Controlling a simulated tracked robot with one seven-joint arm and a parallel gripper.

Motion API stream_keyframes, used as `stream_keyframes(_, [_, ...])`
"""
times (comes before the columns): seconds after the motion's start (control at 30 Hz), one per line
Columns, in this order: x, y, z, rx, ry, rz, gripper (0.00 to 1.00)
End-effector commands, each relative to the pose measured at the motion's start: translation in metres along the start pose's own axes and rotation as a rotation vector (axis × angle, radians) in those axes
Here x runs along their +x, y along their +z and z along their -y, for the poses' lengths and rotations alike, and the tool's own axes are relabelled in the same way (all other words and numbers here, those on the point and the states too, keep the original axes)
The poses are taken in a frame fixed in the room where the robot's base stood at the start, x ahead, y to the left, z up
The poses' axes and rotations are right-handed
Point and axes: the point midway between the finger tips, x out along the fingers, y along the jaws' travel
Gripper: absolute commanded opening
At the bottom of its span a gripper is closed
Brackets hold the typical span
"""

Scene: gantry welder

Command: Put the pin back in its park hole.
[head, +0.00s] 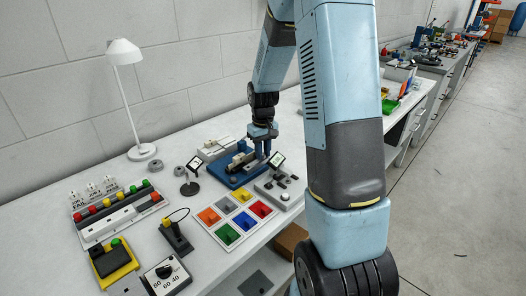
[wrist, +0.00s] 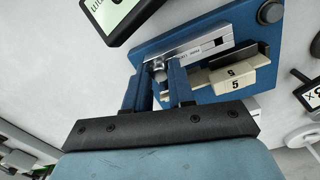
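The blue welder fixture (head: 240,165) stands on the bench in the head view. In the wrist view its blue base (wrist: 270,15) carries a silver rail with a small label (wrist: 196,50) and pale blocks, one marked 5 (wrist: 236,84). My gripper (head: 264,150) is low over the fixture. In the wrist view its two blue fingers (wrist: 160,75) point down at the fixture and stand a little apart. A small rounded metal part (wrist: 158,68), possibly the pin's head, shows between the fingertips. I cannot tell whether the fingers touch it. The park hole cannot be made out.
A small black-framed display (head: 276,160) stands close to my gripper on the right, and another (head: 194,160) is at left. A grey box with knobs (head: 280,187) sits at the bench's front edge.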

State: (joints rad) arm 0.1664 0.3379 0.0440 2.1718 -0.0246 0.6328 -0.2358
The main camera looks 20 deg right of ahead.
Motion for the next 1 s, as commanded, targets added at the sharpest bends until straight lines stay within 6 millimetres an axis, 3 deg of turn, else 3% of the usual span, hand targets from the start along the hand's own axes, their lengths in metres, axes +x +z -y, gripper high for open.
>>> stream_keyframes(0.23, [0.000,0.000,0.000,0.000,0.000,0.000,0.48])
stream_keyframes(0.57, [-0.003,0.000,0.000,0.000,0.000,-0.001,0.49])
stream_keyframes(0.77, [-0.028,-0.001,0.000,0.000,0.001,-0.004,0.49])
stream_keyframes(1.0, [-0.076,-0.001,0.000,0.000,0.001,-0.004,0.49])
